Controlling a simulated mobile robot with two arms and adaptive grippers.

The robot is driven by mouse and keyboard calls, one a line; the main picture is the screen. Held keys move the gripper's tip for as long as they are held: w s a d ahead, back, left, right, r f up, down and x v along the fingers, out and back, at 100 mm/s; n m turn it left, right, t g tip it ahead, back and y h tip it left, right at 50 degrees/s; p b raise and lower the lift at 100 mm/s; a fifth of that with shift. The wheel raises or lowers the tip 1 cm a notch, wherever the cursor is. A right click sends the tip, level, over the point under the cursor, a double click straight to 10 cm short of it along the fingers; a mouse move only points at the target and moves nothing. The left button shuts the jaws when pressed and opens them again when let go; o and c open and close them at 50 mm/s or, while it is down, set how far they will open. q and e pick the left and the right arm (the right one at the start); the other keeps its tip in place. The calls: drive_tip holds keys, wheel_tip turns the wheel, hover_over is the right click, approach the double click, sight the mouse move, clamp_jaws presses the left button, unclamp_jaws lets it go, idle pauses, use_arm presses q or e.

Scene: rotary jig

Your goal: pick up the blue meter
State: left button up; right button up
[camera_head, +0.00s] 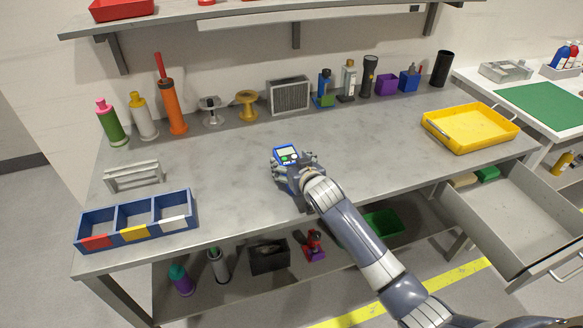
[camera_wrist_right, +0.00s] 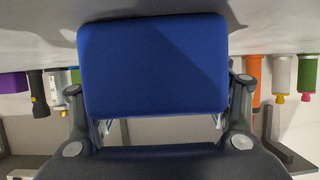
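The blue meter (camera_head: 286,154), with a light screen and a green button, is near the middle of the grey workbench. My right gripper (camera_head: 291,172) is at the meter, its fingers around the meter's near side and lower part. In the right wrist view, the meter's plain blue back (camera_wrist_right: 153,65) fills the space between the two fingers of the right gripper (camera_wrist_right: 158,115). The meter hides the fingertips, so I cannot tell whether they press on it. Whether the meter touches the bench is also unclear. My left gripper is out of view.
A blue three-part bin (camera_head: 137,238) and a grey rack (camera_head: 134,177) stand to the left on the workbench (camera_head: 375,150). Bottles and tools line the back. A yellow tray (camera_head: 470,128) is at the right, above an open drawer (camera_head: 520,215). The bench around the meter is clear.

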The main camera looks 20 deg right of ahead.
drive_tip(key=shift+f, duration=0.1)
drive_tip(key=c, duration=0.7)
drive_tip(key=shift+s, duration=0.1)
